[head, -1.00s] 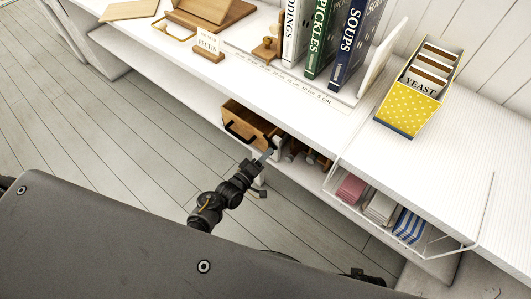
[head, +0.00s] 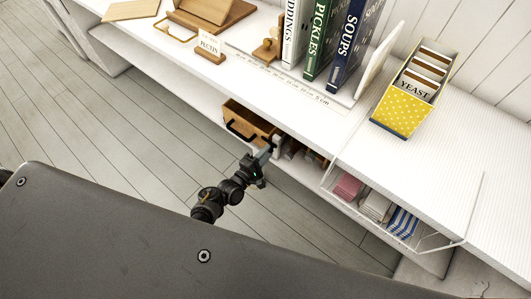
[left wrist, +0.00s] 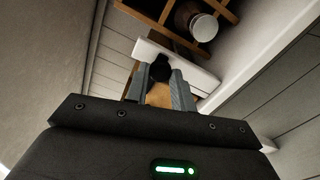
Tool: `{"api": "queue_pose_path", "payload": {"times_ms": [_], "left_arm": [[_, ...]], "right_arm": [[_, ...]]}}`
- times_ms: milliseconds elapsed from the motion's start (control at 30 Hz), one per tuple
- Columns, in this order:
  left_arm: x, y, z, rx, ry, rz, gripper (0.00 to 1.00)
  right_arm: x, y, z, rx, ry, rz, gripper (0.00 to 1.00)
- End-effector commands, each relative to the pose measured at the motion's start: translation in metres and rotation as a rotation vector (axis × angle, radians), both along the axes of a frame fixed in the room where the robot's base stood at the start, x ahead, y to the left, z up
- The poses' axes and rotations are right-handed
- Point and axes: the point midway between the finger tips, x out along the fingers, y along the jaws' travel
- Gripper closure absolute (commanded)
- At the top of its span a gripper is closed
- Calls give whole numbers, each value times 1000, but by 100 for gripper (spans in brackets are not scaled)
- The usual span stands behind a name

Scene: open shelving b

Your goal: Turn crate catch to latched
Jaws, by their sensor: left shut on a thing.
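My left gripper (head: 265,153) reaches the front of the lower shelf in the head view, beside a wooden crate with jars (head: 312,157). In the left wrist view its two grey fingers (left wrist: 160,88) are shut on a small tan wooden piece with a dark end, which looks like the crate catch (left wrist: 158,96). A white plate (left wrist: 190,73) lies just behind it. The wooden crate (left wrist: 228,12) with a pale-capped jar (left wrist: 204,27) shows beyond. In the head view my gripper hides the catch, and I cannot tell its setting. My right gripper is out of view.
An open wooden drawer (head: 245,121) with a black handle juts out just left of my gripper. The floor in front is clear.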

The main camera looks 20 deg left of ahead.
Motion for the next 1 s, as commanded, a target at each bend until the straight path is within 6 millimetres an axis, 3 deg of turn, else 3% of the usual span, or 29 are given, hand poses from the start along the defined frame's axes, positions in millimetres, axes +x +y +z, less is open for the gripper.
{"api": "queue_pose_path", "payload": {"times_ms": [467, 500, 633, 1000], "left_arm": [[-1, 0, -1, -13, 7, -1, 98], [-1, 0, -1, -13, 7, -1, 73], [-1, 0, -1, -12, 7, -1, 56], [-5, 2, 0, -12, 6, 1, 54]], "right_arm": [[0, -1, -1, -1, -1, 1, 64], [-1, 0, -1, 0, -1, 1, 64], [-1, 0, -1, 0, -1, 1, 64], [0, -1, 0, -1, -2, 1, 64]]}}
